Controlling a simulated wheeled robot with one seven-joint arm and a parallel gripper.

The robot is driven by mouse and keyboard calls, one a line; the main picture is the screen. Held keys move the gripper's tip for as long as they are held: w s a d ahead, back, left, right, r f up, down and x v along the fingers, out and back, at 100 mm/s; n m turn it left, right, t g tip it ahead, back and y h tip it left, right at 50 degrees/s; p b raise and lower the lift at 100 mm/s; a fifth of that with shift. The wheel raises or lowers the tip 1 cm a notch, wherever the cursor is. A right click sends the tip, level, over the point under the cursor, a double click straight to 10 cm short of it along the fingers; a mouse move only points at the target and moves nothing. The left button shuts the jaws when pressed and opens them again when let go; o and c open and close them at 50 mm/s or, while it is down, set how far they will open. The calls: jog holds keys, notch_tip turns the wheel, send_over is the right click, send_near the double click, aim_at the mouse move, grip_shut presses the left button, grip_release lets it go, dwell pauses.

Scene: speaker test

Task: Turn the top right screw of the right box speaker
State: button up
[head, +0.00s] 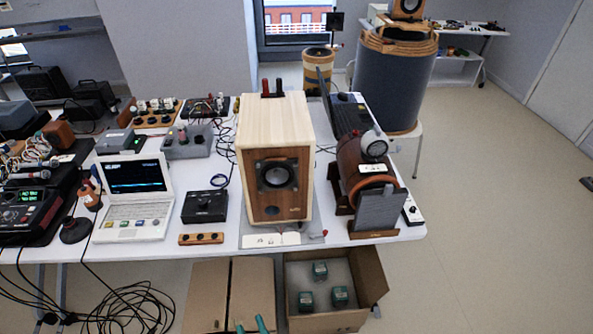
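One box speaker (298,131) stands upright near the middle of the white table. It has a pale wood cabinet, a darker wood front panel and a round black driver (276,176). Its front faces me. I see no second box speaker beside it on this table. The screws at the front panel's corners, including the top right one, are too small to make out. A red and a black post (272,88) rise at the back of its top.
A brown cylinder with a gauge (374,146) and a grey plate (378,209) stands close on the right. A small black box (205,206) and a white laptop (137,190) are on the left. Open cartons (368,275) sit below the table's front edge. Right floor is clear.

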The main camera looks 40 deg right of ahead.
jog(key=w+d+r+h, duration=0.3)
jog(key=w+d+r, duration=0.5)
jog(key=w+d, duration=0.3)
jog(key=n+h, duration=0.1)
jog(key=h, duration=0.2)
send_near(295, 164)
jog(key=shift+g, duration=0.3)
jog(key=x, duration=0.7)
jog(key=shift+w+d+r, duration=0.1)
jog(key=shift+w+r, duration=0.1)
jog(key=shift+c, duration=0.3)
grip_shut()
